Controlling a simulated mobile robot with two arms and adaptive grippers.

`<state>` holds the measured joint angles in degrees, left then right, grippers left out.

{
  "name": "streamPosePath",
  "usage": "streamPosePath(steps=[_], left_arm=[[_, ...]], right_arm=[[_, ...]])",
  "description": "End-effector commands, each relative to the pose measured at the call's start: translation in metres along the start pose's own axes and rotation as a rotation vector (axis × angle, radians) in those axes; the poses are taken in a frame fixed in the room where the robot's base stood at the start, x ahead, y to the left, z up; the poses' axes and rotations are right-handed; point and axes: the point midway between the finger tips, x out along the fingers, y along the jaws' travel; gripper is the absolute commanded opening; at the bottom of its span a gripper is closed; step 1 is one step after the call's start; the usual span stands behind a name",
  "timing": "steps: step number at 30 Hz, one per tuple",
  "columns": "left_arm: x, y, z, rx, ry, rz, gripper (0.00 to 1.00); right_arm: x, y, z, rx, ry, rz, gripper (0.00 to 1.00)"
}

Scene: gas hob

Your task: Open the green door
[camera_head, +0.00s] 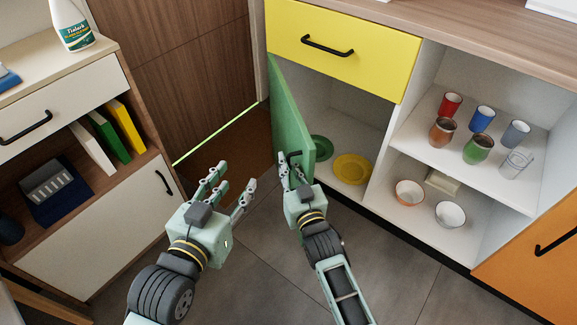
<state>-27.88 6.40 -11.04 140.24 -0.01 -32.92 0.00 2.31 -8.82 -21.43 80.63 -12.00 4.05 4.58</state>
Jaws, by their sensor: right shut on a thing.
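The green door (291,110) is swung open from the cabinet under the yellow drawer and stands out toward me, hinged on its left side. Its dark handle (293,156) is near the door's lower free edge, partly hidden by my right gripper. My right gripper (289,160) is shut on the handle. My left gripper (229,182) is to the left of the door with its fingers spread, empty and apart from everything.
Inside the cabinet are a yellow plate (352,169) and a green plate (321,148). Open shelves at right hold several cups and bowls. An orange door (535,262) is at far right. A low cabinet (98,228) stands at left. Grey floor (262,270) is clear between.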

Motion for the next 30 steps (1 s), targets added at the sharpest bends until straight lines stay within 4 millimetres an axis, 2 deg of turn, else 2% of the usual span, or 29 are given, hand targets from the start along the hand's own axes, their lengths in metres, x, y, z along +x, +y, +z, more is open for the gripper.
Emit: streamPosePath(steps=[3,4,7,18,23,30], left_arm=[[0.0,0.0,0.0,0.0,0.001,0.0,0.4],[0.0,0.0,0.0,0.0,0.001,0.0,0.4],[0.0,0.0,0.0,0.0,0.001,-0.001,0.4],[0.0,0.001,0.0,0.0,0.001,0.002,0.4],[0.0,0.001,0.0,0.0,0.001,0.001,0.4],[0.0,0.0,0.0,0.0,0.001,0.001,0.4]], right_arm=[[-0.002,-0.001,0.004,0.001,-0.008,-0.002,0.0],[-0.002,-0.001,0.004,0.001,-0.008,-0.002,0.09],[-0.002,-0.001,0.004,0.001,-0.007,-0.001,0.17],[-0.005,0.0,0.002,0.001,-0.004,0.0,0.17],[-0.029,0.0,0.003,0.001,-0.007,0.0,0.17],[-0.081,-0.001,0.004,0.001,-0.008,-0.001,0.17]])
